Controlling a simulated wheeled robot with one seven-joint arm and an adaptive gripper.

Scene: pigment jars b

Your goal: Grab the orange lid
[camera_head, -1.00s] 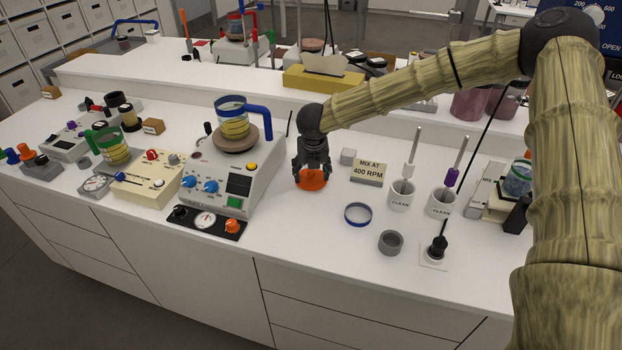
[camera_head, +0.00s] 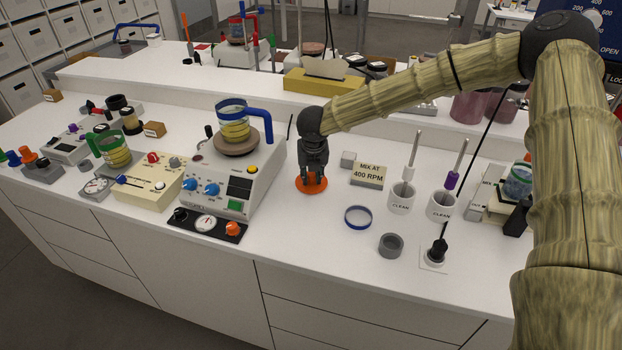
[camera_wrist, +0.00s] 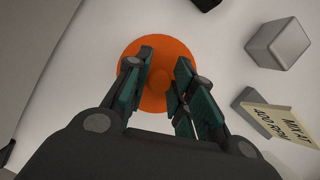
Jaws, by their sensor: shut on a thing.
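The orange lid (camera_head: 299,186) is a round flat disc on the white bench, right of the stirrer machine. In the wrist view the lid (camera_wrist: 158,47) lies under and between my fingers. My gripper (camera_head: 313,182) points down onto the lid's middle. In the wrist view my gripper (camera_wrist: 163,72) has its two fingers shut on a small raised part near the lid's centre, which they partly hide. The lid looks level, at or very near the bench top; I cannot tell whether it touches it.
The stirrer machine (camera_head: 243,183) with a blue-handled jug stands close on the left. A grey cube (camera_head: 348,159) and the "MIX AT 400 RPM" sign (camera_head: 368,174) stand right. A blue ring (camera_head: 358,217) and grey ring (camera_head: 391,245) lie front right. The bench in front is clear.

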